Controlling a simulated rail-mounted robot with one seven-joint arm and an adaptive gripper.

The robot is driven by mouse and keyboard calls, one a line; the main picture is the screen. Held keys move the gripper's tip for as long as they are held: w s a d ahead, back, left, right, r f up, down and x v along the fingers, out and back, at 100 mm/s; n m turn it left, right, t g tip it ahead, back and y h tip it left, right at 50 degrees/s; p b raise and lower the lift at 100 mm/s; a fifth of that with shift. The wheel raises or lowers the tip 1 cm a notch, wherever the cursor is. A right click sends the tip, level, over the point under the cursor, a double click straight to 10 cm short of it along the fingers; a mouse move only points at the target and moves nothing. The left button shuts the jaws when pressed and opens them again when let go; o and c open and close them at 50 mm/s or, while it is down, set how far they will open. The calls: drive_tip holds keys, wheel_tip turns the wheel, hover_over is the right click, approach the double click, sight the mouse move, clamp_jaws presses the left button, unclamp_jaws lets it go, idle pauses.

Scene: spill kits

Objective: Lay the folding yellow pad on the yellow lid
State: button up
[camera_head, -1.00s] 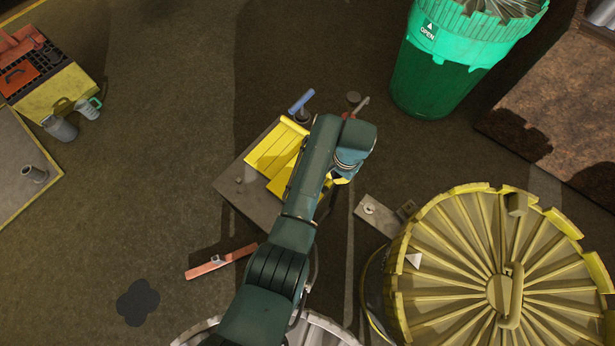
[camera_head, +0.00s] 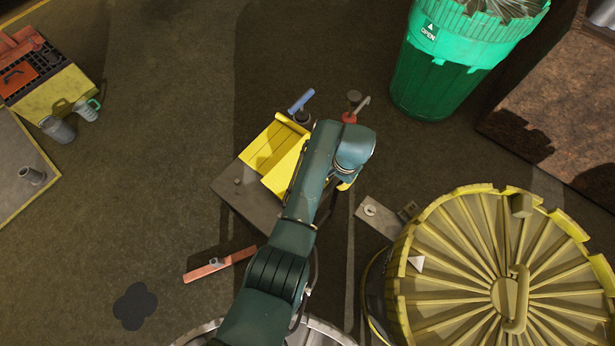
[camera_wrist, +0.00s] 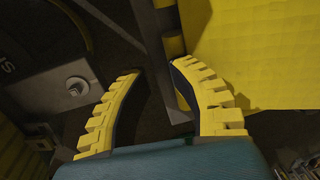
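The folding yellow pad (camera_head: 268,146) lies on a grey-brown platform in the middle of the head view. Its right panel looks raised and tilted, and my arm covers part of it. In the wrist view the pad (camera_wrist: 275,50) fills the upper right, close beside my right finger. My gripper (camera_wrist: 155,72) is open, its yellow ribbed fingers apart with nothing visibly held between them. In the head view my arm mostly hides the gripper, right of the pad. The yellow lid (camera_head: 455,285), ribbed and round with a raised handle, tops a drum at lower right.
The platform (camera_head: 245,203) has a blue-handled tool (camera_head: 301,101) and a red-based fitting (camera_head: 350,117) behind it. A metal plate (camera_head: 378,216) lies between platform and drum. An orange bar (camera_head: 220,264) lies on the floor. A green bin (camera_head: 430,75) stands at back right.

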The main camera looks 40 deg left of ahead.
wheel_tip(320, 180, up, 7)
drive_tip(key=p, duration=0.7)
drive_tip(key=shift+d, duration=0.45)
